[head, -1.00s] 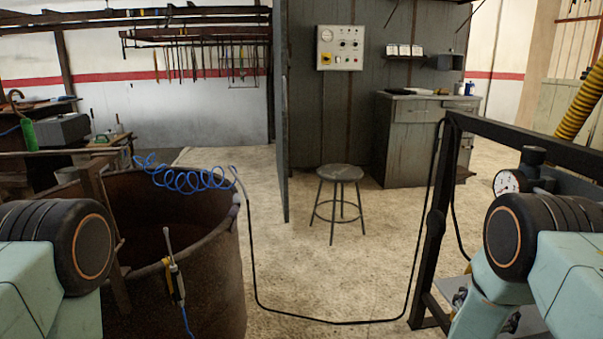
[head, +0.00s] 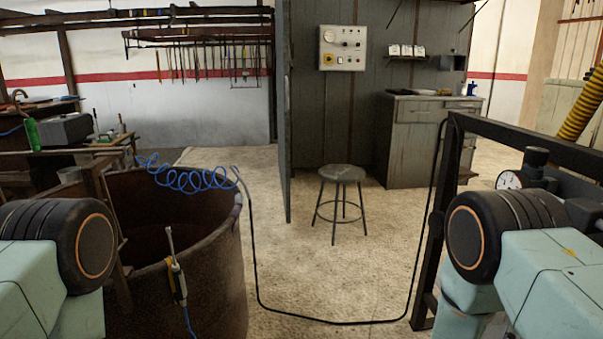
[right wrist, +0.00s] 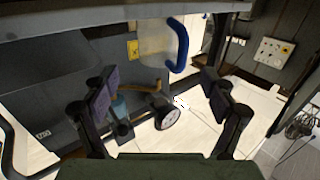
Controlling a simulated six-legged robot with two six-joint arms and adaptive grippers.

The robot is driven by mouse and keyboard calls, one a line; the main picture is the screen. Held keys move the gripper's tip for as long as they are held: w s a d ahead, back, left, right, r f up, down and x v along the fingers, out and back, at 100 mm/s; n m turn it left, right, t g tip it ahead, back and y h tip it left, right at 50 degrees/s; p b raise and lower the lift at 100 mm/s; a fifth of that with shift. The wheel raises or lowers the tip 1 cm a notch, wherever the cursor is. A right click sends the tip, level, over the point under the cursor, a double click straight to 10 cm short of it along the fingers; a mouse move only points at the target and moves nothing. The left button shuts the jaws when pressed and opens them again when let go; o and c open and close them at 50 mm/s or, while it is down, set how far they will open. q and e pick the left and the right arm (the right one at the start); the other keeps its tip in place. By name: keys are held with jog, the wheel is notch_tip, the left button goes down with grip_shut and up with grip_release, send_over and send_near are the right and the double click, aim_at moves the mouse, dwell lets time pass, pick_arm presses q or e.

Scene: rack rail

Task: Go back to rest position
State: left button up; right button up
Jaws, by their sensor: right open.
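My right gripper (right wrist: 163,95) is open in the right wrist view, with its two dark fingers wide apart and nothing between the pads. A round gauge (right wrist: 167,118) shows beyond the fingers, apart from them. My left gripper is out of sight; in the head view only links of both my arms show at the lower left and lower right. The same kind of gauge (head: 508,180) is partly covered by my right arm in the head view.
A rusty drum (head: 215,250) with a blue coiled hose (head: 185,178) stands at left. A dark frame (head: 520,142) and yellow ribbed hose (head: 583,103) are at right. A stool (head: 342,175) stands on open floor; a black cable (head: 330,321) crosses it.

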jog(key=v, duration=0.5)
jog(key=x, duration=1.2)
jog(key=shift+d, duration=0.15)
jog(key=shift+r+p, duration=0.4)
jog(key=shift+r, duration=0.05)
jog(key=shift+a+r, duration=0.25)
jog(key=s+a+p, duration=0.1)
jog(key=a, duration=1.1)
jog(key=shift+a+r+p, duration=0.2)
jog(key=shift+r+p, duration=0.15)
jog(key=shift+r, duration=0.1)
jog(key=shift+f, duration=0.1)
